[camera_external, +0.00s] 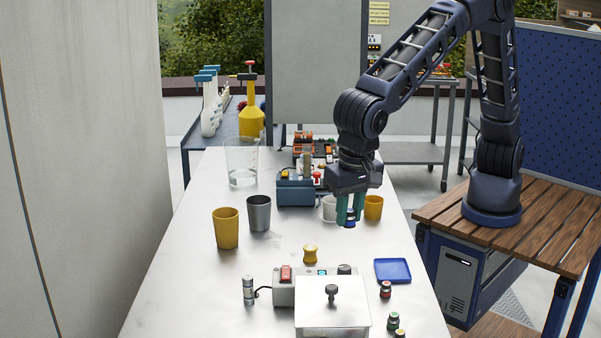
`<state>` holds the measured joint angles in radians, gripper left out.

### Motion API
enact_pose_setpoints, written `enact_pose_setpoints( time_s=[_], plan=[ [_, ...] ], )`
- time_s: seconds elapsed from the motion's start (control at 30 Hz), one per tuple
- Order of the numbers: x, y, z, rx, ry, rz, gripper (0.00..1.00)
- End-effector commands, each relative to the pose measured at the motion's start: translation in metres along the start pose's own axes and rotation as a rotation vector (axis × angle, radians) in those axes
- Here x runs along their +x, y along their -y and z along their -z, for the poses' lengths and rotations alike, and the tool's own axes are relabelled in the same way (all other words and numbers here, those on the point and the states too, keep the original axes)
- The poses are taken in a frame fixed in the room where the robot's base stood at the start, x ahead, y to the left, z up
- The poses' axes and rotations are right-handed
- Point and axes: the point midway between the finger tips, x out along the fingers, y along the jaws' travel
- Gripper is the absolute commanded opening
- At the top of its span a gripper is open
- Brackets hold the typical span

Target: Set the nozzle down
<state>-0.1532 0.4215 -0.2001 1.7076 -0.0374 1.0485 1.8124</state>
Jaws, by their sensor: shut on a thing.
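My gripper (349,217) points straight down above the white table (190,285), with its green fingers shut on a small dark and blue piece, the nozzle (349,223). The fingers hide much of the nozzle, so its full shape cannot be seen. It hangs between the fingertips in front of the white cup (328,208) and the small yellow cup (373,208). I cannot tell how far its lower end is from the tabletop.
A blue tray (393,271) lies front right, with small jars (385,290) near it. A yellow waisted piece (310,254) stands near a control box (284,291) and lidded box (333,300). Yellow (226,230) and grey (259,214) cups stand left. Table between is clear.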

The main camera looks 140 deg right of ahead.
Motion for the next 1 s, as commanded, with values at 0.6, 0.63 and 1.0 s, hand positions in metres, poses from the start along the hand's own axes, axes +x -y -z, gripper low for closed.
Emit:
enact_pose_setpoints(
  time_s=[0.6, 0.63, 1.0],
  plan=[
    [0.028, 0.137, 0.232, 0.612, -0.001, -0.072, 0.01],
    [0.029, 0.14, 0.242, 0.635, -0.001, -0.075, 0.01],
    [0.043, 0.157, 0.305, 0.78, -0.003, -0.092, 0.01]
  ],
)
